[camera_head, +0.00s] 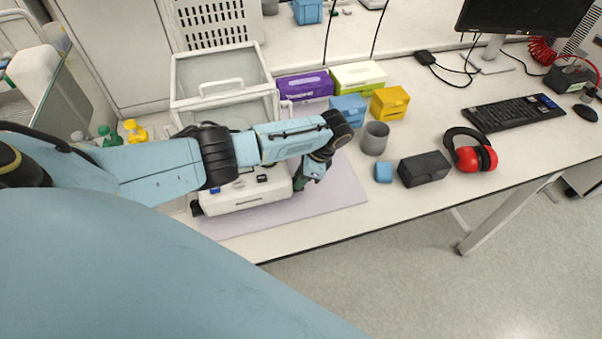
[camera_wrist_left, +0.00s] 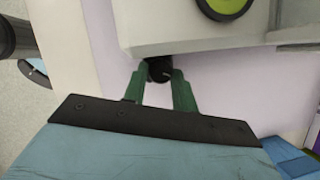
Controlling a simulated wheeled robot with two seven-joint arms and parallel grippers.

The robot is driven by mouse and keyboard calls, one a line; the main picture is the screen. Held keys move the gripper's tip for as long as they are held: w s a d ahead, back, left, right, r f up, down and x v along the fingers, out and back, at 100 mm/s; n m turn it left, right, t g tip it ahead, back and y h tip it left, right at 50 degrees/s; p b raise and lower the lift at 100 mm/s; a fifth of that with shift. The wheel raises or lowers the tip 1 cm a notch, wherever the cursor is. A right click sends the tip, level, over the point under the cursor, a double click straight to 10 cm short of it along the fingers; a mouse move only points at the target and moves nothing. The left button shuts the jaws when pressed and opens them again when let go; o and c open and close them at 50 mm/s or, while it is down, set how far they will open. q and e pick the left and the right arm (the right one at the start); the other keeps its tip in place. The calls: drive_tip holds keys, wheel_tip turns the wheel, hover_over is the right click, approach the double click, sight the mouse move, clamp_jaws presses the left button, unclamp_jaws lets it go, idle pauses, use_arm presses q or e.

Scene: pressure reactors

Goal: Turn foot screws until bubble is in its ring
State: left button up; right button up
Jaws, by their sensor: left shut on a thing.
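A white instrument box (camera_head: 247,193) stands on a pale lilac mat (camera_head: 340,188) on the bench; my left arm crosses over it and hides much of its top. A black foot screw (camera_head: 196,208) shows at its front left corner. My left gripper (camera_head: 299,184) is low at the right side of the box. In the left wrist view its green fingers (camera_wrist_left: 159,80) are shut on a dark round foot screw (camera_wrist_left: 158,69) under the box edge. A round lime-green part with a dark rim (camera_wrist_left: 226,5) shows at the top of that view. I cannot make out the bubble. My right gripper is not in view.
A small blue block (camera_head: 383,172), a grey cup (camera_head: 375,138) and a black box (camera_head: 424,168) stand right of the mat. A glass-fronted white case (camera_head: 222,85) stands behind the instrument. The bench's front edge runs close to the mat.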

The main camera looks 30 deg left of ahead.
use_arm(q)
drive_tip(key=shift+w, duration=0.1)
drive_tip(key=o, duration=1)
drive_tip(key=shift+c, duration=0.2)
